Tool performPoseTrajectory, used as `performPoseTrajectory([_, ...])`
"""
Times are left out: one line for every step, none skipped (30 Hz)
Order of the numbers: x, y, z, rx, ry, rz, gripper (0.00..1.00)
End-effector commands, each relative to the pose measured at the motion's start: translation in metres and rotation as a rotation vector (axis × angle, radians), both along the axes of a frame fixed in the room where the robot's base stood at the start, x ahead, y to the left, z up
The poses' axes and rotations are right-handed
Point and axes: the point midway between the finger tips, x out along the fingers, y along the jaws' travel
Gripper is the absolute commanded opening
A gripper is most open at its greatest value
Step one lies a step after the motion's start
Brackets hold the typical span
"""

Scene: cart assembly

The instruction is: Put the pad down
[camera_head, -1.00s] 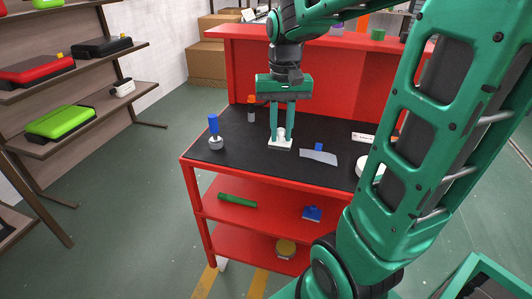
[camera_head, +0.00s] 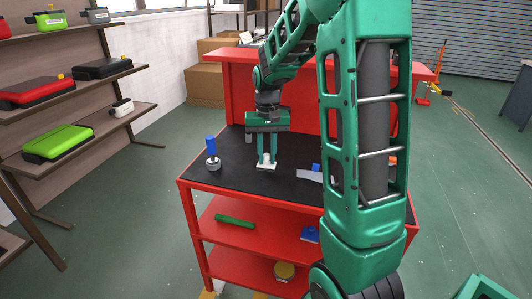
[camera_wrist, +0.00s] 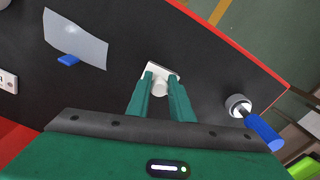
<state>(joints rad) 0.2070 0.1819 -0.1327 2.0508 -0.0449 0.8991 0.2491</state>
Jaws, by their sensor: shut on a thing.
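The pad is a small white plate with a round white knob (camera_wrist: 160,84). My gripper (camera_wrist: 161,90) is shut on the knob, one green finger on each side. In the head view the pad (camera_head: 265,167) is under my gripper (camera_head: 267,158), low over the black top of the red cart (camera_head: 227,178). I cannot tell for certain whether its plate touches the cart top.
A blue-handled tool (camera_head: 212,152) stands near the cart's left edge. A grey scraper-like sheet with a blue grip (camera_wrist: 75,38) lies on the other side of the pad. Lower shelves hold a green cylinder (camera_head: 235,221) and a blue item (camera_head: 310,233). Shelving stands at left.

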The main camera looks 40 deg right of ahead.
Motion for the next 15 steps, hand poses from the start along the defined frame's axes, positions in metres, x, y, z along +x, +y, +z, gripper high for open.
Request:
performPoseTrajectory([-0.001, 0.000, -0.007, 0.000, 0.002, 0.000, 0.00])
performPoseTrajectory([-0.001, 0.000, -0.010, 0.001, 0.002, 0.000, 0.00])
performPoseTrajectory([-0.001, 0.000, -0.013, 0.001, 0.001, 0.000, 0.00])
performPoseTrajectory([-0.001, 0.000, -0.015, 0.000, 0.000, 0.000, 0.00])
performPoseTrajectory([-0.001, 0.000, -0.016, 0.000, 0.000, 0.000, 0.00])
performPoseTrajectory([-0.001, 0.000, -0.017, 0.000, 0.000, 0.000, 0.00])
performPoseTrajectory([-0.001, 0.000, -0.018, -0.001, -0.001, 0.000, 0.00])
performPoseTrajectory([0.000, 0.000, -0.019, 0.000, -0.001, 0.000, 0.00])
performPoseTrajectory([0.000, 0.000, -0.019, 0.000, -0.002, 0.000, 0.00])
performPoseTrajectory([0.000, 0.000, -0.019, 0.000, -0.002, 0.000, 0.00])
performPoseTrajectory([0.000, 0.000, -0.019, 0.000, -0.002, 0.000, 0.00])
performPoseTrajectory([0.000, 0.000, -0.019, 0.000, -0.002, 0.000, 0.00])
performPoseTrajectory([0.000, 0.000, -0.019, 0.000, -0.001, 0.000, 0.00])
performPoseTrajectory([-0.001, 0.000, -0.019, 0.000, -0.001, 0.000, 0.00])
performPoseTrajectory([-0.001, 0.000, -0.019, -0.001, -0.001, 0.000, 0.22])
